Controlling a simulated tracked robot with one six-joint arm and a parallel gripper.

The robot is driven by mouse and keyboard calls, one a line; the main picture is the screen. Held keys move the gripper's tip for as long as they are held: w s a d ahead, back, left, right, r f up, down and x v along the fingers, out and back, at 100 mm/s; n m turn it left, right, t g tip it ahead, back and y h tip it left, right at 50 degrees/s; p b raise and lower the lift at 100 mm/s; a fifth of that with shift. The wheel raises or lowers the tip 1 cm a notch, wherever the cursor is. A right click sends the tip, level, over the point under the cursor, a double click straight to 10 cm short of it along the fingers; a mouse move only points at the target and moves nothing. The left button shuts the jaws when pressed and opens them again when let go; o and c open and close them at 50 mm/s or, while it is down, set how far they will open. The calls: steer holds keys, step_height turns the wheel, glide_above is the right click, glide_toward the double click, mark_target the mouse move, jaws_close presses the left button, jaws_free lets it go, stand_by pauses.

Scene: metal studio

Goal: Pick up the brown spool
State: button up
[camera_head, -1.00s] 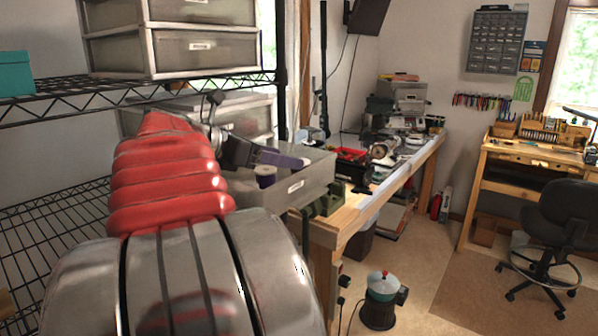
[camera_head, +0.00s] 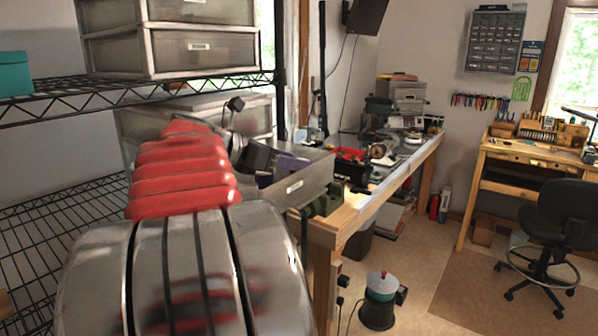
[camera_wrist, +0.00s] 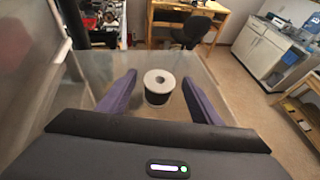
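A spool (camera_wrist: 158,97) with a pale grey round top, a centre hole and a dark winding stands upright in the wrist view; its winding looks nearly black. It is in the grey translucent open drawer (camera_wrist: 85,99), which also shows in the head view (camera_head: 306,184). My gripper (camera_wrist: 159,79) is open, with one purple finger on each side of the spool and gaps showing on both sides. In the head view my gripper (camera_head: 275,163) is over the drawer, partly hidden by my red arm. I cannot pick out the spool there.
A black wire shelf (camera_head: 150,88) with stacked plastic drawers (camera_head: 195,45) is above and left of the arm. A cluttered workbench (camera_head: 335,229) adjoins the drawer on the right. A black chair (camera_head: 560,215) and a pot-like canister (camera_head: 379,290) stand on the floor farther right.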

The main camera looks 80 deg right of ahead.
steer(key=c, duration=1.1)
steer(key=shift+o, duration=0.2)
steer(key=shift+r, duration=0.15)
